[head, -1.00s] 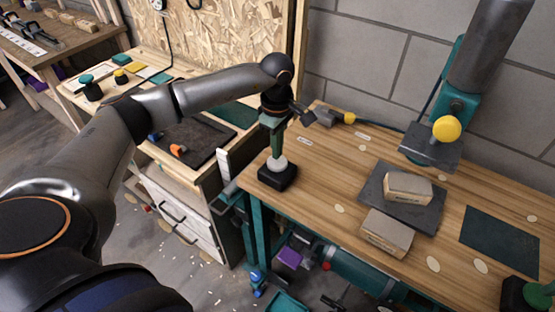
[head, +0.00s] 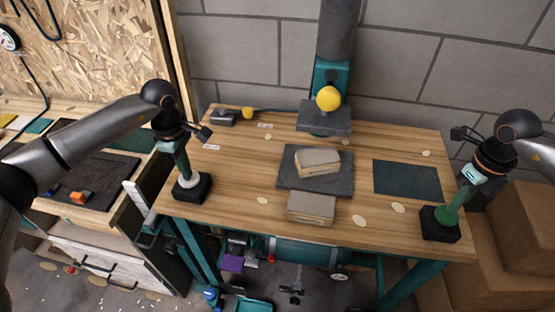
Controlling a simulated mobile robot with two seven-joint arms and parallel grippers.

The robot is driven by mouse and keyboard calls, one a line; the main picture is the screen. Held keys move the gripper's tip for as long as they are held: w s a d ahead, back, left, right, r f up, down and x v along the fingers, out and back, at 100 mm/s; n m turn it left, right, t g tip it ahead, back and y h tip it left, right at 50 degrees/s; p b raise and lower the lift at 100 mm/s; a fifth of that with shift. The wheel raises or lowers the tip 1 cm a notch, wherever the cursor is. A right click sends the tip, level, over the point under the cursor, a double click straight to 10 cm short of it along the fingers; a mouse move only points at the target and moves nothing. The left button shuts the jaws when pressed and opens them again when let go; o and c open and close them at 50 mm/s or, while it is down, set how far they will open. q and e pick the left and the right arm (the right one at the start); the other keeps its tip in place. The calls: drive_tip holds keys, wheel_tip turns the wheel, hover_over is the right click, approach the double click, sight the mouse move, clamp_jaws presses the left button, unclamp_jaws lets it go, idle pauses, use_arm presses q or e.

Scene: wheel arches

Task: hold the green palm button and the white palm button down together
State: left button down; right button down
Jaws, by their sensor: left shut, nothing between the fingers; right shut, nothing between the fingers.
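The white palm button (head: 189,180) sits on a black box at the left end of the wooden bench. My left gripper (head: 184,168) is shut and points down at its top, apparently touching it. The green palm button (head: 445,216) sits on a black box at the bench's front right corner. My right gripper (head: 453,202) is shut, slightly tilted, with its tips at the top of the green button. I cannot tell whether either button is pressed down. Neither gripper holds anything.
A press with a yellow ball (head: 328,98) stands at the back of the wooden bench (head: 240,200). Two blocks, one on a dark plate (head: 341,183), lie between the buttons. A dark green mat (head: 407,180) lies to the right. Cardboard boxes (head: 520,225) stand at the right.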

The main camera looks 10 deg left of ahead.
use_arm(q)
drive_tip(key=shift+f, duration=0.1)
use_arm(e)
drive_tip(key=shift+f, duration=1.25)
idle(1.0)
